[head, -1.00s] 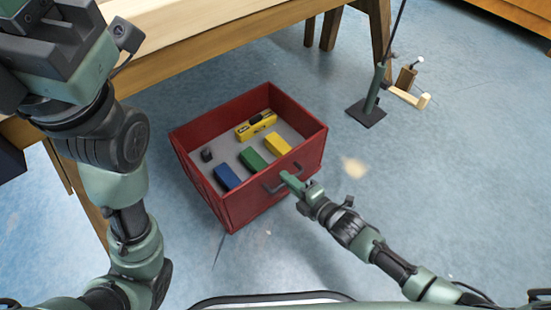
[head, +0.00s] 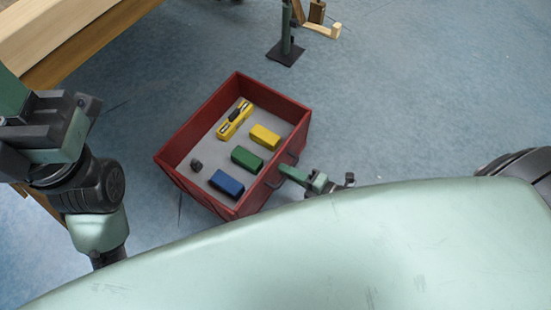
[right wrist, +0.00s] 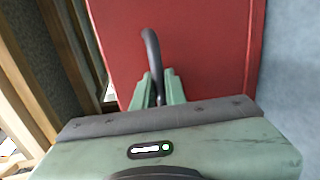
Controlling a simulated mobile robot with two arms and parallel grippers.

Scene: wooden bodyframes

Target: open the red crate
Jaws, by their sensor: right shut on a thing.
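The red crate (head: 186,141) stands on the floor in the middle of the head view, like a deep drawer with no cover over it. Inside lie a yellow bar with dark parts (head: 235,119), a yellow block (head: 265,136), a green block (head: 247,160), a blue block (head: 227,184) and a small dark piece (head: 197,164). My right gripper (head: 289,172) is shut on the dark handle of the crate's front. The right wrist view shows the curved handle (right wrist: 151,50) between the fingers against the red front (right wrist: 205,45). My left arm shows at left; its fingertips are out of view.
A wooden bench (head: 75,35) is at the upper left. A dark-based stand (head: 285,53) and small wooden pieces (head: 322,25) are beyond the crate. Blue-grey floor (head: 430,90) is clear to the right. My own green body covers the lower part of the head view.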

